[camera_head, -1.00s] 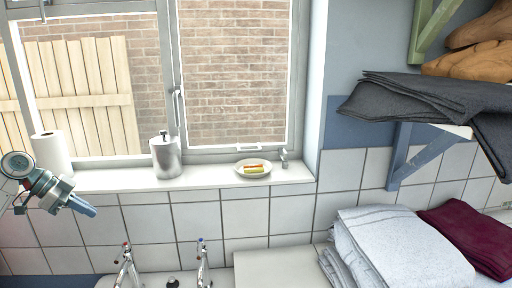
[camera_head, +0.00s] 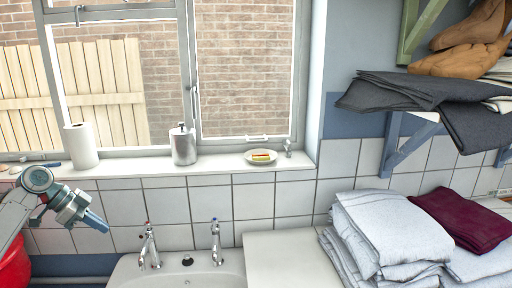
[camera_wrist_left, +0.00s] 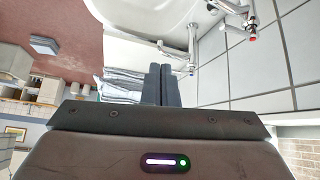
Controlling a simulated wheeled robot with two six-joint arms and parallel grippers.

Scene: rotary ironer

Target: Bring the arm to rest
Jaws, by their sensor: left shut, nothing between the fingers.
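My left gripper (camera_head: 95,221) is at the left of the head view, in front of the tiled wall below the window sill. Its blue-grey fingers are closed together and point right and down. In the left wrist view the two fingers (camera_wrist_left: 161,84) lie side by side with nothing between them. The gripper is apart from the sink and touches nothing that I can see. My right gripper is not in view.
A white sink (camera_head: 190,272) with two taps lies right of the gripper. A paper roll (camera_head: 81,146), a metal dispenser (camera_head: 183,146) and a dish (camera_head: 261,157) stand on the sill. Folded towels (camera_head: 390,235) are at right. A red object (camera_head: 14,268) is at lower left.

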